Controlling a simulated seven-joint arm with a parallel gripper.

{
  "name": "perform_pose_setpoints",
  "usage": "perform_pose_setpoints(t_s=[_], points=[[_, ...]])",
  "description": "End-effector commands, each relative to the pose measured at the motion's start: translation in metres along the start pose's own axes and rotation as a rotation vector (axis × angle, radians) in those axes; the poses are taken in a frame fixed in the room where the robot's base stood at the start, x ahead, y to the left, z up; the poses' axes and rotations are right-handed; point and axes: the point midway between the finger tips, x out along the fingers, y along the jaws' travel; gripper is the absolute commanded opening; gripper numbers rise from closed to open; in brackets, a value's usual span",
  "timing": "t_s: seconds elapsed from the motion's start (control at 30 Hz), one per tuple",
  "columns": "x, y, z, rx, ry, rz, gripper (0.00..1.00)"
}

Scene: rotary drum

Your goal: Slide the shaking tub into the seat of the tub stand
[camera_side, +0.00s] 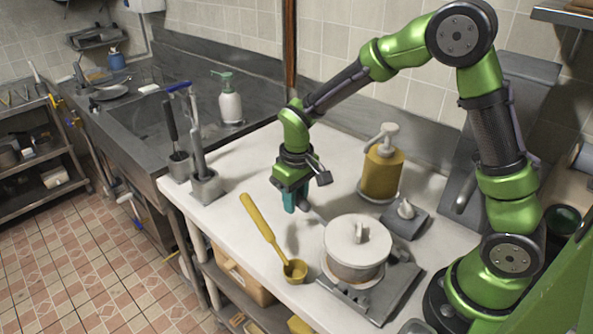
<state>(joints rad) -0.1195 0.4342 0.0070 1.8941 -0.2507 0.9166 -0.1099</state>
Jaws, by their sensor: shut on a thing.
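My gripper points down with teal fingers and is shut on this handle. The tub is above a flat grey base, apparently the tub stand (384,304). The tub hides much of the base, so I cannot tell whether the tub is in the seat or only over it.
A yellow ladle (262,224) lies left of the tub. A yellow pump bottle (382,172) and a small grey block with a pale knob (405,218) stand behind it. Grey holders with upright tools (206,187) stand at the left edge, beside the sink (165,122). The counter's left middle is clear.

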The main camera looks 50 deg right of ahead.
Motion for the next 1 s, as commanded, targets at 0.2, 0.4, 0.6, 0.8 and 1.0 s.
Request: perform_pose_setpoints(t_s=[0.2, 0.4, 0.6, 0.8, 1.0], points=[[0.000, 0.000, 0.000, 0.000, 0.000, 0.000, 0.00], [0.000, 0.000, 0.004, 0.000, 0.000, 0.000, 0.00], [0.000, 0.000, 0.009, 0.000, -0.001, 0.000, 0.00], [-0.001, 0.000, 0.014, 0.001, 0.000, 0.000, 0.00], [-0.001, 0.000, 0.019, 0.001, 0.000, 0.000, 0.00]])
